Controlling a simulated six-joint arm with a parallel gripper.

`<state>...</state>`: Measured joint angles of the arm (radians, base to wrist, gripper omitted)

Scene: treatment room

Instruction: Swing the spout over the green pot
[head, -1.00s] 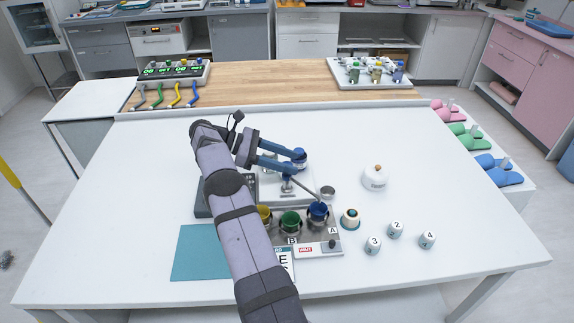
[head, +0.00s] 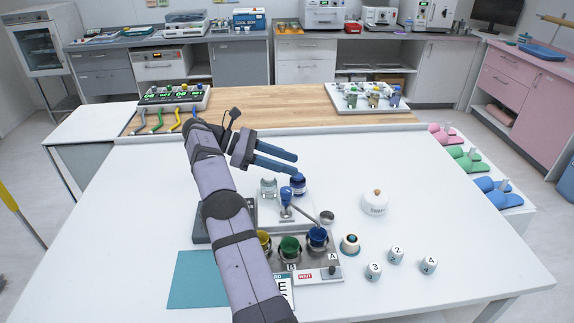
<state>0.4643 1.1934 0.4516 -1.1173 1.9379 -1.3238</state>
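A thin metal spout (head: 303,211) runs from a post with a blue knob (head: 286,193) down to the right. Its far end lies at the rim of the blue pot (head: 317,237). The green pot (head: 290,248) stands just left of the blue pot, and the yellow pot (head: 263,242) is further left, partly hidden by my arm. My gripper (head: 297,164) is above and behind the blue knob, clear of it, with its two blue fingers apart and nothing between them.
A clear jar (head: 268,187) and a dark blue jar (head: 298,185) stand behind the post. A small grey cup (head: 327,216), a teal-ringed button (head: 350,244), a white lidded pot (head: 375,202) and numbered white pieces (head: 397,254) are to the right. A red "WAIT" sign (head: 305,276) shows in front.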

